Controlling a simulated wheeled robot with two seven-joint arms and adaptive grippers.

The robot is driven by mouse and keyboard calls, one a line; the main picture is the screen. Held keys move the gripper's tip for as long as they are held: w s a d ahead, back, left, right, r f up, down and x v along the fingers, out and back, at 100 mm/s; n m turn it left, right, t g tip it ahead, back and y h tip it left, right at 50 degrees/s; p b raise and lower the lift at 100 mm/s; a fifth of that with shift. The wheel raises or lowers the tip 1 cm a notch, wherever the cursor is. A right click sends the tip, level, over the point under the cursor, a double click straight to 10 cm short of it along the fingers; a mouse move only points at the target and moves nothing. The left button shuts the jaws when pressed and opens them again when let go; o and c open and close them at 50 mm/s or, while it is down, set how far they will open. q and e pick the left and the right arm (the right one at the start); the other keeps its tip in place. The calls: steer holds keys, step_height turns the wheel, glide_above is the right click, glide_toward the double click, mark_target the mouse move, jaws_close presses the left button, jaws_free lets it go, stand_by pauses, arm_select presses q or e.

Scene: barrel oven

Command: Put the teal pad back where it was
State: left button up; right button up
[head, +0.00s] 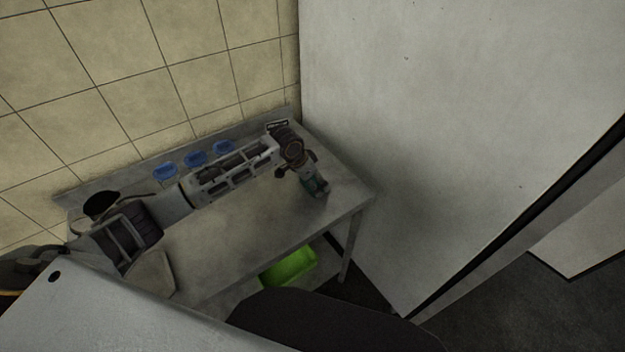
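A small patch of teal, which looks like the teal pad (311,183), shows at the fingers of my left gripper (316,188). The gripper points down over the right end of the metal table (250,233). The fingers hide most of the pad. The picture is too small to tell whether they are shut on it or around it, or whether it touches the tabletop. My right gripper is not in view.
Several blue round items (195,158) stand along the table's back edge by the tiled wall. A black round item (101,204) is at the left end. A green bin (289,267) is under the table. A tall pale panel (430,130) closes off the right side. The front tabletop is mostly clear.

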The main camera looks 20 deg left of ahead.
arm_select(q)
steer(key=shift+o, duration=0.6)
steer(key=shift+r, duration=0.1)
steer(key=shift+s+a+r, duration=0.1)
steer(key=shift+a+r, duration=0.05)
steer(key=shift+r, duration=0.2)
steer(key=v, duration=1.1)
steer(key=shift+s+r, duration=0.1)
